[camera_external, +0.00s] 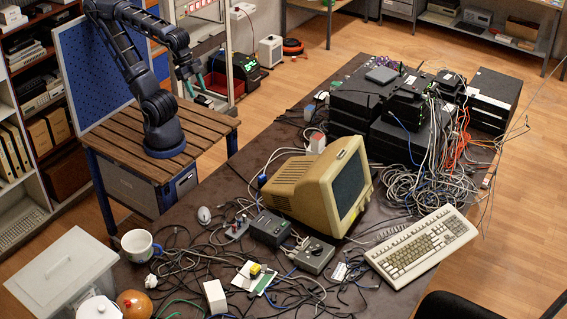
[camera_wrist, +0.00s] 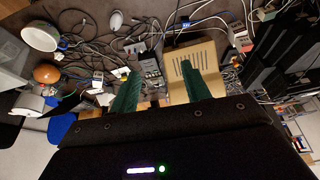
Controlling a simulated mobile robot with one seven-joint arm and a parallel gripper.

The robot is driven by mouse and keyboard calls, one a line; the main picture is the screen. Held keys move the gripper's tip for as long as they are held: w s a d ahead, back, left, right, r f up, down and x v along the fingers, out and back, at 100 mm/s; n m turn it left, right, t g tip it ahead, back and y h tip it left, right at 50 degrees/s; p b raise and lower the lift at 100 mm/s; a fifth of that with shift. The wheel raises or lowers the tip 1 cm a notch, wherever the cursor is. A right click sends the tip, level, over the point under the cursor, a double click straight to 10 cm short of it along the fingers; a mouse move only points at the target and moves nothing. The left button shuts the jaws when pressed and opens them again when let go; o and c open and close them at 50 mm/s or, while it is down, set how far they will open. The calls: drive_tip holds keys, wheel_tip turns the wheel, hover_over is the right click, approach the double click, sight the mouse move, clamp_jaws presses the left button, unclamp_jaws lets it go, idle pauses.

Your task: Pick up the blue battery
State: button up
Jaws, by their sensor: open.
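My gripper (camera_external: 194,84) is raised over the far side of the wooden bench, its teal fingers apart and empty. In the wrist view my gripper (camera_wrist: 158,72) shows two green fingers spread, with the cluttered table beyond them. A small blue object (camera_external: 262,180) lies on the dark table just left of the beige monitor; it may be the blue battery, but it is too small to tell. A small blue object (camera_wrist: 185,22) also shows above the monitor in the wrist view, well apart from the fingers.
The beige monitor (camera_external: 318,187), keyboard (camera_external: 422,243), mouse (camera_external: 204,214), cup (camera_external: 139,246) and tangled cables crowd the table. Black network boxes (camera_external: 400,140) are stacked at the back. A translucent bin (camera_external: 62,275) stands front left. The slatted bench (camera_external: 115,140) is mostly bare.

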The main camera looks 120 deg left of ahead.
drive_tip(key=w+a+f+m+g, duration=0.1)
drive_tip(key=w+f+m, duration=0.2)
drive_tip(key=w, duration=0.2)
drive_tip(key=w+a+f+m, duration=0.2)
drive_tip(key=w+f+m, duration=0.1)
drive_tip(key=w, duration=0.2)
drive_tip(key=m+g, duration=0.4)
drive_tip(key=m, duration=1)
hover_over(262, 176)
wheel_tip(262, 176, down, 27)
drive_tip(key=shift+w+r, duration=0.15)
drive_tip(key=shift+f, duration=3)
drive_tip(key=shift+s+f, duration=0.2)
drive_tip(key=shift+f, duration=2.45)
clamp_jaws()
